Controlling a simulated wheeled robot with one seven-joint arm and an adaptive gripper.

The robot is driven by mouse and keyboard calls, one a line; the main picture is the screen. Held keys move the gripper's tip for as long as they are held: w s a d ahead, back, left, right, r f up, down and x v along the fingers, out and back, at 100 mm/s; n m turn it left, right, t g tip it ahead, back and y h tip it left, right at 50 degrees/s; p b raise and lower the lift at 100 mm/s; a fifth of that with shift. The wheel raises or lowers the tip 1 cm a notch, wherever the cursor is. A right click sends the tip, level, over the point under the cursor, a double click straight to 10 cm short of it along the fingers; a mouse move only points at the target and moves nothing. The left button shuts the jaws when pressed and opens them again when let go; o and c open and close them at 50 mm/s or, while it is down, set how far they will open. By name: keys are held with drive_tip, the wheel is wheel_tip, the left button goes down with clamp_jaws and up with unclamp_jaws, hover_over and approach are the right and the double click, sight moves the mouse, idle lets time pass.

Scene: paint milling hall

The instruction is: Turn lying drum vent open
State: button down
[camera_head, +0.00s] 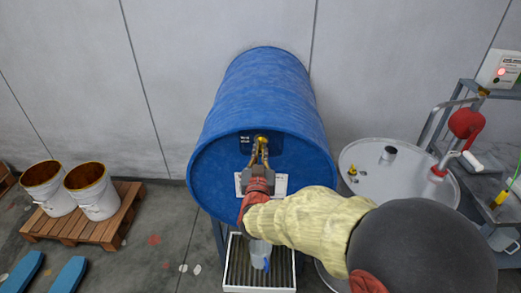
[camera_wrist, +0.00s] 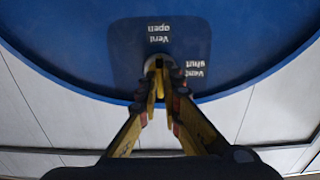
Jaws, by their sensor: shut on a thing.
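A blue drum (camera_head: 255,90) lies on its side with its round end facing me. The vent (camera_head: 262,139) is a small brass fitting near the top of that end. In the wrist view the picture is upside down, and the vent (camera_wrist: 159,63) sits in a dark blue plate (camera_wrist: 130,48) marked "Vent open" and "Vent shut". My gripper (camera_head: 260,158) reaches up to the vent, and its fingers (camera_wrist: 160,85) are closed around the yellow vent handle. The fingers hide much of the handle, so I cannot tell its exact angle.
A clear cup (camera_head: 259,252) stands on a drip tray (camera_head: 231,275) below the drum. A pale drum (camera_head: 365,159) with a red pump (camera_head: 466,124) stands to the right. A pallet (camera_head: 61,233) with two buckets (camera_head: 92,192) is at the left. The grey wall is close behind.

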drive_tip(key=shift+f, duration=0.1)
drive_tip(key=c, duration=2)
unclamp_jaws()
drive_tip(key=s, duration=1.2)
drive_tip(key=shift+a, duration=0.25)
